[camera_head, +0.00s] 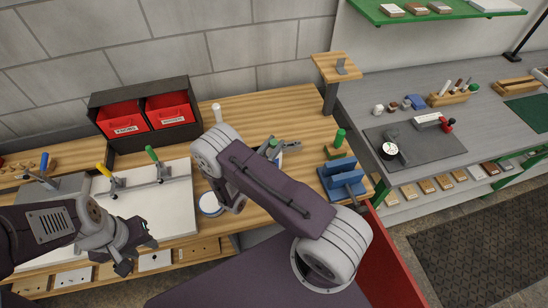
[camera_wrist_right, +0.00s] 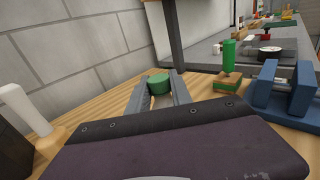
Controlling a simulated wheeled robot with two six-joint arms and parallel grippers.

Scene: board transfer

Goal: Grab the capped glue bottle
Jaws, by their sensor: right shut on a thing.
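The capped glue bottle (camera_head: 273,144) shows its green cap on the wooden bench in the head view, partly hidden by my right arm. In the right wrist view its green cap (camera_wrist_right: 159,84) sits between the two grey fingers of my right gripper (camera_wrist_right: 160,92). My right gripper is shut on it; its body is mostly hidden by the wrist. In the head view the right gripper (camera_head: 279,148) is at the middle of the bench. My left gripper (camera_head: 137,254) is apart from it, open and empty, over the front edge of the white board at left.
A blue vise (camera_head: 342,180) and a green cylinder on a block (camera_head: 337,148) stand right of the bottle. A white upright object (camera_head: 217,113) stands behind. Red bins (camera_head: 146,110) stand in a black rack at back left. Toggle clamps stand on the white board (camera_head: 172,205).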

